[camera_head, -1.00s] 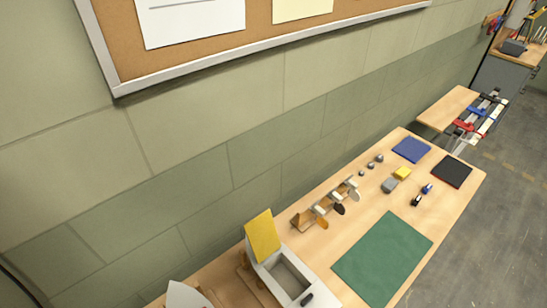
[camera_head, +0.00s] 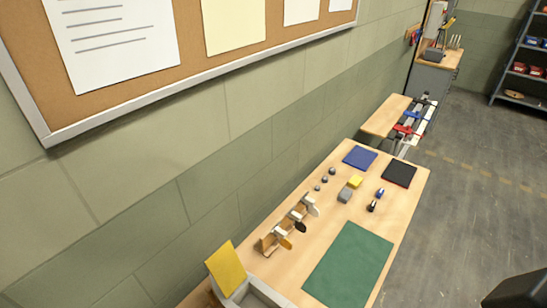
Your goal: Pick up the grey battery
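A small grey block (camera_head: 345,195), which looks like the grey battery, lies on the wooden workbench (camera_head: 325,223). It sits beside a yellow block (camera_head: 355,182), near the far half of the bench. No gripper fingers show in view. A dark shape is cut off at the bottom right corner; I cannot tell which part it is. Nothing touches the grey block except the bench, and perhaps the yellow block beside it.
A green mat (camera_head: 348,265), a blue mat (camera_head: 360,158) and a black mat (camera_head: 399,173) lie on the bench. A wooden rack (camera_head: 285,228) with tools and a yellow-lidded box (camera_head: 226,268) stand along the wall side. Open floor (camera_head: 455,215) lies to the right.

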